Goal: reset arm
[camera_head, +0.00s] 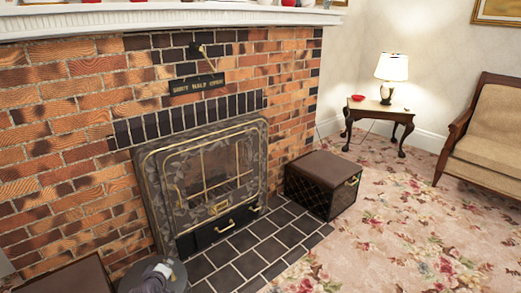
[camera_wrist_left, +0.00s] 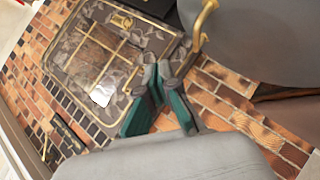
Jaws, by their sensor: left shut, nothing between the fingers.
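My left gripper (camera_head: 157,277) shows at the bottom edge of the head view, over a dark grey round object (camera_head: 178,270) in front of the fireplace. A brass handle (camera_wrist_left: 204,18) is close to the fingertips there, beside a large grey rounded surface (camera_wrist_left: 255,35). I cannot tell from the picture whether the fingers touch the handle. My right gripper is not in view.
The fireplace screen (camera_head: 205,170) stands against the brick wall. A dark brown box (camera_head: 322,183) sits to its right, and another brown box top (camera_head: 68,279) is at the lower left. A side table (camera_head: 378,108) with a lamp and an armchair (camera_head: 490,125) stand farther right. The flowered carpet (camera_head: 400,225) is clear.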

